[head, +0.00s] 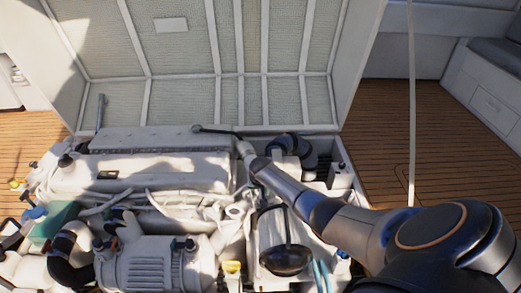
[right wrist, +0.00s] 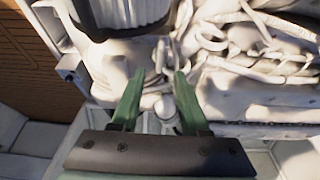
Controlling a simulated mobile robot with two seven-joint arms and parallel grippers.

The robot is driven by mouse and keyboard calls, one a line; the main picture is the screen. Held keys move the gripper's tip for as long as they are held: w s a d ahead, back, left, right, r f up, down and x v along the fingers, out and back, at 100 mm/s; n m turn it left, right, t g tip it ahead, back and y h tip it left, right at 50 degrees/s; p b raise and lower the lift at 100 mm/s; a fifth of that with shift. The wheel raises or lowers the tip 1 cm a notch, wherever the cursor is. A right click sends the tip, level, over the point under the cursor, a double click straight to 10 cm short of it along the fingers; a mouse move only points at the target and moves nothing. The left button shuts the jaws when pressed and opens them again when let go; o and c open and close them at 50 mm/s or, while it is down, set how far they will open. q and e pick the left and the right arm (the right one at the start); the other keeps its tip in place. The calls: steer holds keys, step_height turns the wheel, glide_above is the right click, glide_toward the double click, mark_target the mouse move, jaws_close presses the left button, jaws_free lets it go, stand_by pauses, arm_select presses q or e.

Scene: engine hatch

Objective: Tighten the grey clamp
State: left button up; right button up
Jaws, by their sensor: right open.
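My right gripper (right wrist: 158,82) shows in the right wrist view with two green fingers spread apart and nothing gripped between them. A small pale grey rounded part (right wrist: 166,108) shows in the gap between the fingers; I cannot tell whether it is the grey clamp. I cannot single out the clamp in the head view either. There my right arm reaches in from the lower right over the white engine (head: 140,172), and its fingers cannot be made out. My left gripper is not in view.
The raised hatch lid (head: 190,60) stands behind the engine. A black round part (head: 285,257) and a dark bent hose (head: 66,256) sit at the front. A pale upright pole (head: 411,110) stands to the right. Wooden floor (head: 455,145) lies clear beyond it.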

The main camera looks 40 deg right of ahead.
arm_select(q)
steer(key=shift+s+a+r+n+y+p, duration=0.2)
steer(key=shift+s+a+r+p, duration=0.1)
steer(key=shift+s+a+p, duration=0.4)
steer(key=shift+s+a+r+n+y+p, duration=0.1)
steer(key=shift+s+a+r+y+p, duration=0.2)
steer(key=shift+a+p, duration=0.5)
arm_select(e)
steer(key=v, duration=0.7)
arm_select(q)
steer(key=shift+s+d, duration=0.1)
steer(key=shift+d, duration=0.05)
arm_select(e)
steer(key=s+a+f+n+t+y+p, duration=0.1)
steer(key=s+a+f+n+p, duration=0.15)
steer(key=s+a, duration=0.35)
steer(key=s+a+f+n+t+y+p, duration=0.15)
steer(key=s+a+n, duration=0.25)
steer(key=a, duration=0.4)
arm_select(q)
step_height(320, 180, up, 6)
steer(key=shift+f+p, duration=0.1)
steer(key=shift+p, duration=0.85)
arm_select(e)
steer(key=s+a+r+n+t+y, duration=0.3)
steer(key=s+a+r, duration=0.5)
steer(key=s+a, duration=0.4)
steer(key=shift+s+a+n, duration=0.3)
steer(key=shift+s+n, duration=0.05)
steer(key=shift+s, duration=0.25)
